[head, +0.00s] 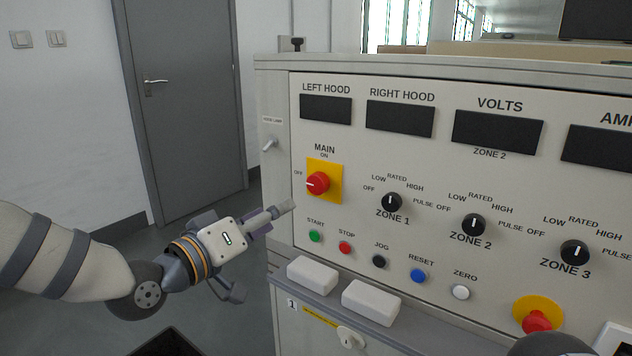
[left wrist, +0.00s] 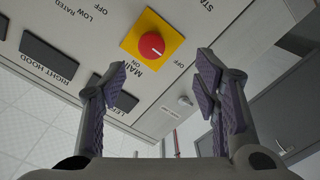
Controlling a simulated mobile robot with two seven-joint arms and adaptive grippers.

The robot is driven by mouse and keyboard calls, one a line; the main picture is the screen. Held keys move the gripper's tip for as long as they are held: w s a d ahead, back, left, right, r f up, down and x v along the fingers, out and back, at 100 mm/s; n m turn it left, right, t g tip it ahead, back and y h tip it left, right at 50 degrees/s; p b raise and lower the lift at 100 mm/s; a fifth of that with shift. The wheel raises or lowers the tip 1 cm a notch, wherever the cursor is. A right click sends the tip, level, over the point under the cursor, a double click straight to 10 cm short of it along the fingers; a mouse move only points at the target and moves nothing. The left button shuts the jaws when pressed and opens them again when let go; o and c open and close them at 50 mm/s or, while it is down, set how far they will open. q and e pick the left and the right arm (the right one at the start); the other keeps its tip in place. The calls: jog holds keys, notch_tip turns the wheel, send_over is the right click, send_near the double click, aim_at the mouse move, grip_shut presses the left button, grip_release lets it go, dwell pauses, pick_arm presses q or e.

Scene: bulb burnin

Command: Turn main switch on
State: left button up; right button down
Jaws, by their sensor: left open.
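The main switch (head: 318,183) is a red round knob on a yellow plate at the left of the panel. Its white mark points left to OFF, and ON is printed above. The knob also shows in the left wrist view (left wrist: 151,46), upside down, beyond the fingers and between them. My left gripper (head: 262,248) is open and empty, in front of the panel's left edge, below and left of the knob. Its fingers (left wrist: 162,78) are apart and not touching the knob.
Below the knob are a green start button (head: 314,236) and a red stop button (head: 345,247). A ledge with two white blocks (head: 312,274) juts out lower down. A small lever (head: 268,145) sits on the cabinet's left edge. Zone knobs (head: 391,202) are to the right.

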aim_at(314, 185)
pick_arm(q)
jog(key=x, duration=0.3)
jog(key=r+x, duration=0.1)
jog(key=x, duration=0.3)
jog(key=b+x, duration=0.1)
jog(key=x, duration=0.3)
jog(key=shift+s+d+r, duration=0.15)
jog(key=shift+d+r, duration=0.05)
jog(key=shift+d, duration=0.05)
jog(key=shift+w+d+r, duration=0.1)
jog(key=shift+w+d, duration=0.15)
jog(key=shift+w, duration=0.2)
jog(key=c, duration=1.1)
jog(key=shift+c, duration=0.2)
pick_arm(e)
jog(key=shift+s+d+f, duration=0.1)
jog(key=shift+s+f, duration=0.55)
jog(key=shift+s, duration=0.05)
